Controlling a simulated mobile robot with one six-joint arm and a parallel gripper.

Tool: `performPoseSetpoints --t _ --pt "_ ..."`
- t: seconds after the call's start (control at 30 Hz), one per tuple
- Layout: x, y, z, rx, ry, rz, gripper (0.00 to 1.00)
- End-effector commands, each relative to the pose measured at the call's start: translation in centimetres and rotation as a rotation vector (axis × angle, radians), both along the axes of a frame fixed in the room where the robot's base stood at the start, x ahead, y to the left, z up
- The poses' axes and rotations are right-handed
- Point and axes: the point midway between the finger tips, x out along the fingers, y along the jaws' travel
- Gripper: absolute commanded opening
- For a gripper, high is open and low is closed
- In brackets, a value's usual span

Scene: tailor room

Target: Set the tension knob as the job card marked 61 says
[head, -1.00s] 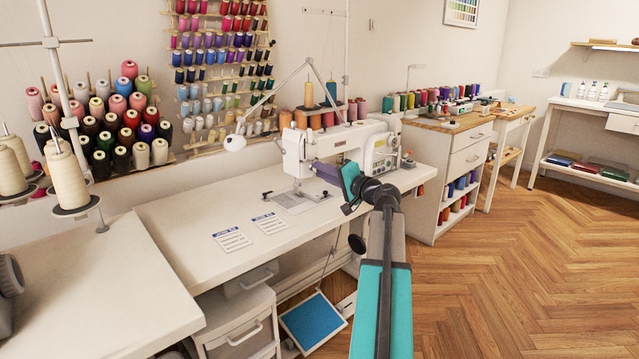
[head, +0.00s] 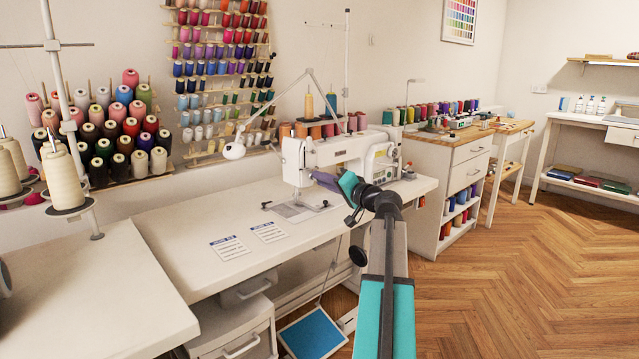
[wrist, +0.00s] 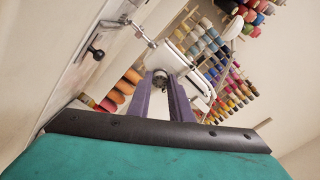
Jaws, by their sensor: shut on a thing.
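The white sewing machine (head: 350,150) stands on the white table. My gripper (head: 318,179) is at the front of the machine's head, with its purple fingers reaching toward it. In the wrist view, my gripper (wrist: 160,82) is shut on a small round dark-and-metal knob (wrist: 160,80) between its fingertips. The fingers partly hide the knob, and no scale or marks on it can be read. Two white cards with blue headings lie flat on the table, a left card (head: 229,248) and a right card (head: 268,232). Their writing is too small to read.
A white lamp (head: 234,151) and thread cones (head: 307,128) stand near the machine. A blue pedal (head: 311,334) is on the floor below. The table's front left is clear. A drawer cabinet (head: 462,185) stands to the right.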

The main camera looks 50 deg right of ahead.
Motion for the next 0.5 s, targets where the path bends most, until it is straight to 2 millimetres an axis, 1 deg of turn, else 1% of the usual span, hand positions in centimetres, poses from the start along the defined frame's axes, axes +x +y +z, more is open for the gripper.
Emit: performPoseSetpoints --t 0.03,0.07,0.1,0.17,0.5 --pt "0.22 0.1 0.27 0.002 -0.005 0.002 0.0" --pt "0.22 0.1 0.26 0.002 -0.005 0.002 0.22" --pt "0.22 0.1 0.27 0.002 -0.005 0.002 0.29" --pt "0.19 0.08 0.23 0.002 -0.005 0.002 0.38" --pt "-0.04 0.02 0.07 0.001 -0.001 0.0 0.38"
